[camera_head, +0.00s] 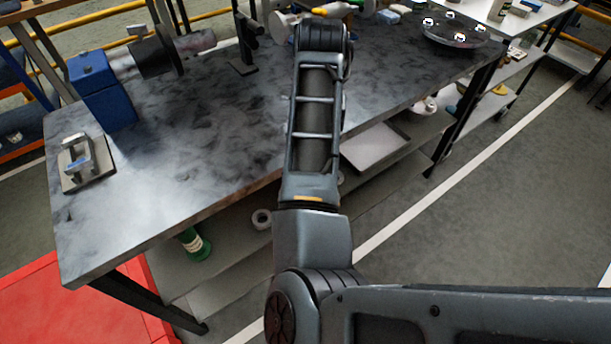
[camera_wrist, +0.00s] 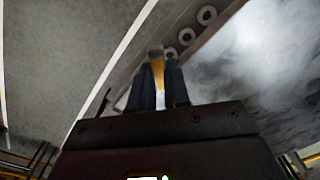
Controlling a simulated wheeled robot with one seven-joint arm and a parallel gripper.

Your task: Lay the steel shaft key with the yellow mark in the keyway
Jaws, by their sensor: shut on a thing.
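In the wrist view my gripper (camera_wrist: 157,62) is shut on a small steel piece with a yellow face, the shaft key (camera_wrist: 157,73), which shows between the two dark fingers. In the head view my gripper is hidden behind my arm at the top of the picture. A grey shaft (camera_head: 196,41) with a dark collar sticks out from a blue block (camera_head: 100,92) at the left of the bench. I cannot make out the keyway in either view.
The mottled grey bench (camera_head: 190,150) has free room in its middle. A small metal clamp fixture (camera_head: 80,160) stands at its left corner. A round dark tray (camera_head: 455,32) lies far right. Below are shelves with a green item (camera_head: 195,245). Pale rings (camera_wrist: 207,15) show in the wrist view.

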